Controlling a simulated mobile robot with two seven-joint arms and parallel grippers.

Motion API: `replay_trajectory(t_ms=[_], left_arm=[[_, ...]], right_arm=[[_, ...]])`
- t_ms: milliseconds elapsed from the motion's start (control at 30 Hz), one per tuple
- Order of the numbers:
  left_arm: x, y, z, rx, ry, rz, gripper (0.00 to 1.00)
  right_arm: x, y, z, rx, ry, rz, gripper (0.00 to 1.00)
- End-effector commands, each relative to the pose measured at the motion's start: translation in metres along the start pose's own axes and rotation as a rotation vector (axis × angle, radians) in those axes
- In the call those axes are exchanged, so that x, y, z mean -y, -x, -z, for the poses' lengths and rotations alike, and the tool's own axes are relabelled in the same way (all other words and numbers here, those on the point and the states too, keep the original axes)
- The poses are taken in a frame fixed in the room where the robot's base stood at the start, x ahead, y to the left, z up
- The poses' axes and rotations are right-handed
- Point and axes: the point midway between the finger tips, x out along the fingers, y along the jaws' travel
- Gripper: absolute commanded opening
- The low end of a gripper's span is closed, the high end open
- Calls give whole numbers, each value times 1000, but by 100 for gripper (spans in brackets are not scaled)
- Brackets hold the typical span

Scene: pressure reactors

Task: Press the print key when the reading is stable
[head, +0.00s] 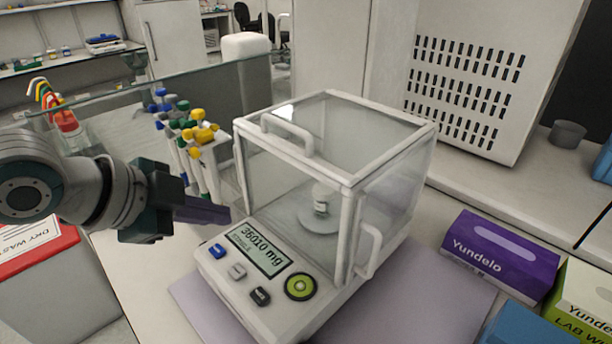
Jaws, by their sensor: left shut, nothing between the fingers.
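The balance (285,295) stands on the bench with its glass draft shield (345,170) around the pan. A small white jar (322,198) sits on the round pan (318,217) inside. The display (258,249) shows what looks like 36010 mg; any decimal point and the smaller text are too small to read. Below it are a blue key (217,251), a grey key (237,271) and a black key (260,296), with a round green key (299,287) to the right. Their labels are not legible. My left gripper (222,215) is shut and empty, left of the display, apart from the keys. My right gripper is out of view.
A purple Yundelo box (498,255) and a green box (585,305) lie right of the balance. A red-lidded bin (40,246) is at the left. A large vented cabinet (470,80) stands behind.

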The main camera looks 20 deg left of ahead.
Motion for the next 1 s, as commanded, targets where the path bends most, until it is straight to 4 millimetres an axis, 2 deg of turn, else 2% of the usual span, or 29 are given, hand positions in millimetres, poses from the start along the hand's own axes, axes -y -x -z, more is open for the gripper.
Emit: replay_trajectory(t_ms=[267,733,1000], left_arm=[[-7,-8,-6,0,1,-1,0],[-38,-50,-36,0,1,-2,0],[-46,-62,-45,0,1,-1,0]], right_arm=[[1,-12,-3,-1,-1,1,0],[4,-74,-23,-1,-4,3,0],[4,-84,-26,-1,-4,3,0]])
